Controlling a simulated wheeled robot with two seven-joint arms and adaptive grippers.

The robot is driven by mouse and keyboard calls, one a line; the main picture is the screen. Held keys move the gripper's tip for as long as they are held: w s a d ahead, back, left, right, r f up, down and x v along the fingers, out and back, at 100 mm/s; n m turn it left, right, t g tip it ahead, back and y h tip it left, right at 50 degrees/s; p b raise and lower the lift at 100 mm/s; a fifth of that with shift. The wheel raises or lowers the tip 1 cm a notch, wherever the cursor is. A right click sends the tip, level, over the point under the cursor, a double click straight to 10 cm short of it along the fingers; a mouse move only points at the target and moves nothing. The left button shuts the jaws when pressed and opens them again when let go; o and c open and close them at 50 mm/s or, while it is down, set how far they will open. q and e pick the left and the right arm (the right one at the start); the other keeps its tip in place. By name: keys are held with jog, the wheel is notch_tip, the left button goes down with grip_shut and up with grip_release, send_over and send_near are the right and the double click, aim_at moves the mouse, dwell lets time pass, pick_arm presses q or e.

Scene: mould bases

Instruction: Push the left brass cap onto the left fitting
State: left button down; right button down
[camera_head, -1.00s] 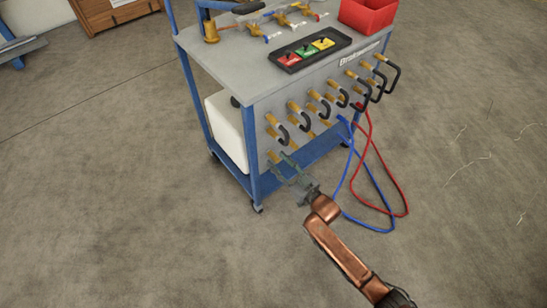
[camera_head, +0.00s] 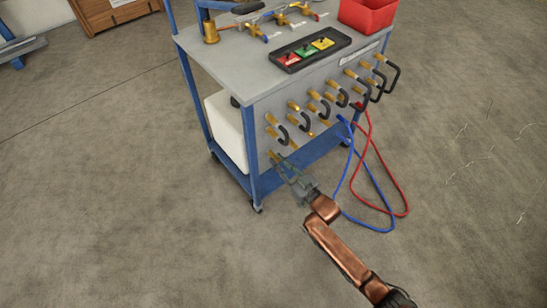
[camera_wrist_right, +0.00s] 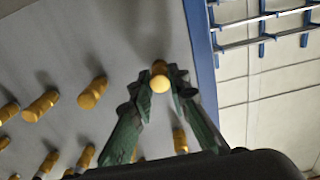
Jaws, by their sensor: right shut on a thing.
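My right gripper (camera_head: 281,162) is at the lower left of the cart's front panel. In the right wrist view its green fingertips (camera_wrist_right: 160,82) are shut on a small round brass cap (camera_wrist_right: 160,84). Behind the cap a brass fitting (camera_wrist_right: 159,65) sticks out of the panel, in line with it. The cap appears to touch the fitting, but I cannot tell how far it is on. In the head view the lower left brass fitting (camera_head: 272,155) shows just beyond the fingertips. My left gripper is not in view.
The grey cart top (camera_head: 222,62) carries a black tray (camera_head: 285,69) with coloured blocks and a red bin (camera_head: 366,15). Several brass fittings with black hooked hoses line the panel above. Red (camera_head: 386,180) and blue hoses hang to the right.

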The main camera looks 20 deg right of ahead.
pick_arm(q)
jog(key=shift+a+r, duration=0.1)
